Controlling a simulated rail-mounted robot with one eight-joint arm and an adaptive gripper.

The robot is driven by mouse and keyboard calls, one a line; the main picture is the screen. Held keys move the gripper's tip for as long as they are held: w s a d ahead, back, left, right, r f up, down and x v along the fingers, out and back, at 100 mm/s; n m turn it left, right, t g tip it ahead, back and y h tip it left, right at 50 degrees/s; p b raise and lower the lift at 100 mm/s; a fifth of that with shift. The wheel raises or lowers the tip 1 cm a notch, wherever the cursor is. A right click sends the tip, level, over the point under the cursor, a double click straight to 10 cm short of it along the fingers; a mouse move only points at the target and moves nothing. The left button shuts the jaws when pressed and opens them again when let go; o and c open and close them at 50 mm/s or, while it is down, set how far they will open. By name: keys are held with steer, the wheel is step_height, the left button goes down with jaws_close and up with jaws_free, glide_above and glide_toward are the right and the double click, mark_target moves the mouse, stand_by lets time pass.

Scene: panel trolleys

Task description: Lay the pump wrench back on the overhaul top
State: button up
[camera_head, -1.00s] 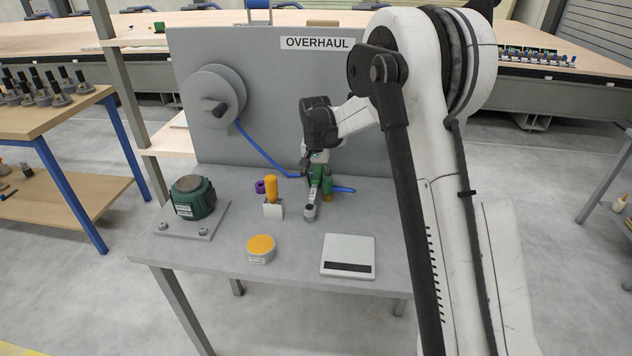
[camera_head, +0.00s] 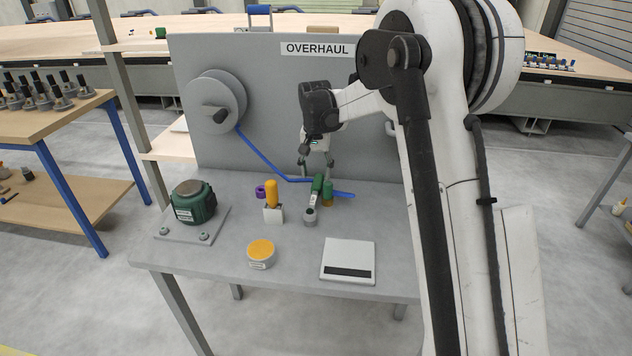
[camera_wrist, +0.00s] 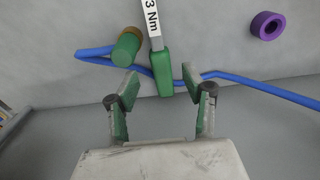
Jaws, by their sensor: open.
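The pump wrench (camera_head: 317,185) has a green handle and a grey head, and lies on the grey overhaul top (camera_head: 210,255) with its head toward the front. In the wrist view the end of its green handle (camera_wrist: 161,73) and a pale shaft marked "3 Nm" show; its head is out of that view. My gripper (camera_head: 317,170) is open and empty just behind and above the handle. In the wrist view the two fingers of my gripper (camera_wrist: 160,92) stand apart, clear of the handle end between and beyond them.
A blue hose (camera_head: 258,152) runs from the reel (camera_head: 215,100) past the wrench handle. A green cylinder (camera_head: 328,188) stands close to its right. A yellow-handled tool in a holder (camera_head: 272,195), a purple ring (camera_head: 260,191), an orange-topped tin (camera_head: 261,250) and a flat scale (camera_head: 348,258) stand around.

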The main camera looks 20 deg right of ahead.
mark_target(316, 187)
steer(key=s+r+n+t, duration=0.1)
steer(key=s+r, duration=0.8)
steer(key=r, duration=0.5)
steer(key=s+r+n+t, duration=0.15)
steer(key=s+r, duration=0.25)
steer(key=s, duration=0.8)
steer(key=s+f+n+t, duration=0.1)
steer(key=s+f+t, duration=0.1)
steer(key=s, duration=0.8)
steer(key=s+a+f+n+t, duration=0.1)
steer(key=s+f+t, duration=0.1)
steer(key=s, duration=0.7)
steer(key=shift+s+f, duration=0.4)
steer(key=shift+f, duration=0.35)
